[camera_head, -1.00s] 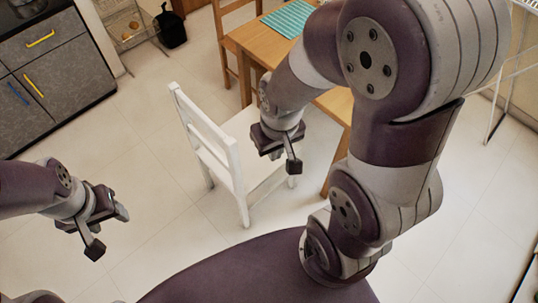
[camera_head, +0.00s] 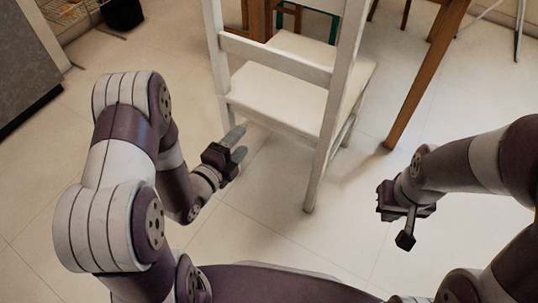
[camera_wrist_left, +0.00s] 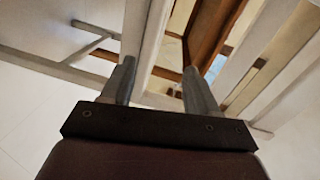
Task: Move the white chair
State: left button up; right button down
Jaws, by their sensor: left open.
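The white chair (camera_head: 285,90) stands upright on the floor in the middle of the head view, its slatted back towards me. My left gripper (camera_head: 239,144) is open and low, beside the chair's left leg near seat height. In the left wrist view its two grey fingers (camera_wrist_left: 160,85) are apart, and a white bar of the chair (camera_wrist_left: 146,50) shows beyond and between them. I cannot tell whether it lies inside the jaws. My right gripper (camera_head: 405,212) is right of the chair and apart from it; its fingers are not clear.
A wooden table leg (camera_head: 415,95) stands close to the right of the chair. Brown wooden chair parts (camera_head: 258,18) are behind it. A black bin (camera_head: 122,13) and grey cabinet (camera_head: 25,70) are at the left. The tiled floor in front is mostly clear.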

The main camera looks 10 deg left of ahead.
aim_at(269, 120)
pick_arm(q)
jog(key=shift+m+t+h, duration=0.3)
jog(key=shift+m+t, duration=0.3)
jog(key=shift+t, duration=0.2)
jog(key=w+d+f+b, duration=0.1)
jog(key=w, duration=0.3)
jog(key=w+d+f+b, duration=0.1)
jog(key=w+d+b, duration=0.1)
jog(key=w, duration=0.2)
jog(key=w+d+f+b, duration=0.1)
jog(key=w+d, duration=0.1)
jog(key=w, duration=0.3)
jog(key=shift+d+f, duration=0.2)
jog(key=shift+f, duration=0.2)
jog(key=shift+w+d+r, duration=0.15)
jog(key=shift+w, duration=0.35)
grip_shut()
pick_arm(e)
notch_tip(269, 120, down, 7)
jog(key=shift+f, duration=0.15)
